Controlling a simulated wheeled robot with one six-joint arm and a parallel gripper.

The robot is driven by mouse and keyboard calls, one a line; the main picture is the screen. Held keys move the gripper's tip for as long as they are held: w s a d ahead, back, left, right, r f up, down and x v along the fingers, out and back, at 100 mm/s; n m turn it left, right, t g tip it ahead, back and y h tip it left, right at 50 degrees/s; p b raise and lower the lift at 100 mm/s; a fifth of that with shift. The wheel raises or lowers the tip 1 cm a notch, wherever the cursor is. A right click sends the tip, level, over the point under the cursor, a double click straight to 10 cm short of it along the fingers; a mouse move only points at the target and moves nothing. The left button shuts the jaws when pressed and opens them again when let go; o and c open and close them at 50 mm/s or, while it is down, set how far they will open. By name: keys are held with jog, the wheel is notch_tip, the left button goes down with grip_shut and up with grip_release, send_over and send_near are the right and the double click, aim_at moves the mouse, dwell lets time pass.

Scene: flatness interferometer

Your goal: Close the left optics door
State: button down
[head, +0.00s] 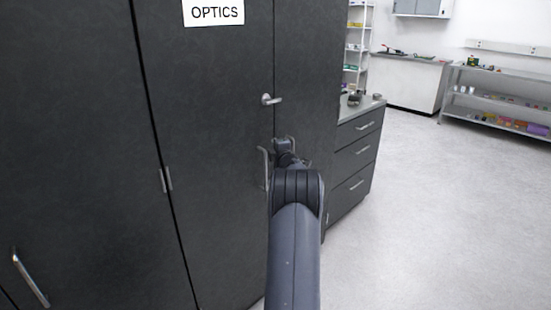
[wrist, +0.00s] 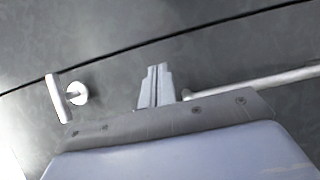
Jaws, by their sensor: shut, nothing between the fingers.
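The left optics door (head: 215,130) is a tall dark grey panel on the left in the head view, under a white OPTICS sign (head: 213,12). Its right edge meets the neighbouring dark panel along a thin seam, and it looks flush or nearly so; I cannot tell if it is fully shut. A silver lever (head: 270,99) sits near that edge, with a vertical bar handle (head: 263,168) below. My gripper (head: 284,143) is by the seam, below the lever and beside the bar handle. In the wrist view my gripper (wrist: 157,68) is shut and empty, between the lever (wrist: 65,97) and the bar handle (wrist: 255,80).
A drawer unit (head: 357,150) with silver handles stands just right of the cabinet. Another dark panel with a slanted handle (head: 30,278) is at the far left. A metal shelf (head: 500,95) stands at the back right. The pale floor (head: 440,220) on the right is clear.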

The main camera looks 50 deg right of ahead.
jog(key=s+b, duration=0.1)
jog(key=s, duration=0.9)
jog(key=shift+s+a+f, duration=0.15)
jog(key=shift+s+a, duration=0.05)
jog(key=shift+w, duration=0.1)
